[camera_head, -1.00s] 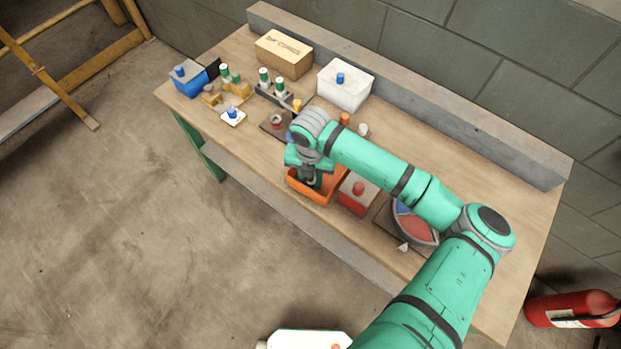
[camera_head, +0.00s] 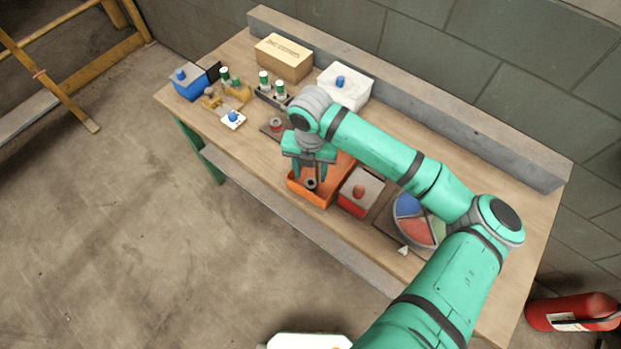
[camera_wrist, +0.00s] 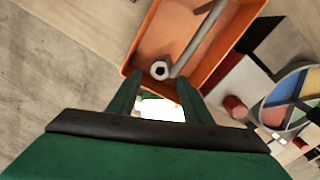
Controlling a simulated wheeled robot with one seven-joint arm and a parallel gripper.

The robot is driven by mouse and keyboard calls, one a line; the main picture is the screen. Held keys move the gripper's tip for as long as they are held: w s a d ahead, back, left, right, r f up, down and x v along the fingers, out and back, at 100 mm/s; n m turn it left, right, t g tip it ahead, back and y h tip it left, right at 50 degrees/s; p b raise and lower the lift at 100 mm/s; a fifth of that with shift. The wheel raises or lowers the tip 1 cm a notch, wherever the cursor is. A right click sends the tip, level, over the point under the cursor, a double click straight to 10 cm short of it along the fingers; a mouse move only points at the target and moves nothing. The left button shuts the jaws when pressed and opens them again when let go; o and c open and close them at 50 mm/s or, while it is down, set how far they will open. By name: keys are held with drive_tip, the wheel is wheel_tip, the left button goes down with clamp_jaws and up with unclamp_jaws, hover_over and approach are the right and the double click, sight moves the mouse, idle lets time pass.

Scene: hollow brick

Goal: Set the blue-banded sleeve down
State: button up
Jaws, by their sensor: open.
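A small grey sleeve (camera_head: 311,184) with a dark hole in its end sits in the orange bin (camera_head: 322,204), near its front wall. In the wrist view the pale ring of the sleeve (camera_wrist: 160,70) faces me inside the bin (camera_wrist: 148,38); no blue band can be made out. My gripper (camera_head: 310,172) is over the bin. In the wrist view my gripper (camera_wrist: 158,82) has its two green fingers spread, with nothing held between them. The sleeve lies just beyond the fingertips, apart from them as far as I can tell.
A grey bar (camera_wrist: 203,38) runs across the bin beside the sleeve. A red-fronted box with a red knob (camera_head: 359,191) and a round sectored tray (camera_head: 410,208) stand to the right. A white box (camera_head: 345,88) is behind. Bare tabletop (camera_head: 232,148) lies left of the bin.

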wheel_tip(320, 180, up, 5)
drive_tip(key=w+a+r+m+t+y, duration=0.1)
drive_tip(key=a+y, duration=0.2)
drive_tip(key=a, duration=0.6)
drive_tip(key=w+a+r+m+t+y, duration=0.1)
drive_tip(key=a+m+y, duration=0.15)
drive_tip(key=a, duration=0.55)
drive_tip(key=w+a+r+m+t+y, duration=0.1)
drive_tip(key=a+r+m+t+y, duration=0.7)
drive_tip(key=a+m, duration=0.35)
drive_tip(key=s+d+f+m+t+h, duration=0.6)
drive_tip(key=s+d+f+m+h, duration=0.55)
drive_tip(key=d+m, duration=0.55)
drive_tip(key=s+d+f+m+h, duration=0.1)
drive_tip(key=s+d, duration=0.5)
drive_tip(key=s, duration=0.5)
drive_tip(key=s+d+f+m+h, duration=0.1)
drive_tip(key=s+d+f, duration=0.1)
drive_tip(key=s+d, duration=0.4)
drive_tip(key=s, duration=0.5)
drive_tip(key=shift+s+d+g, duration=0.2)
drive_tip(key=shift+d+g, duration=0.1)
drive_tip(key=shift+d, duration=0.1)
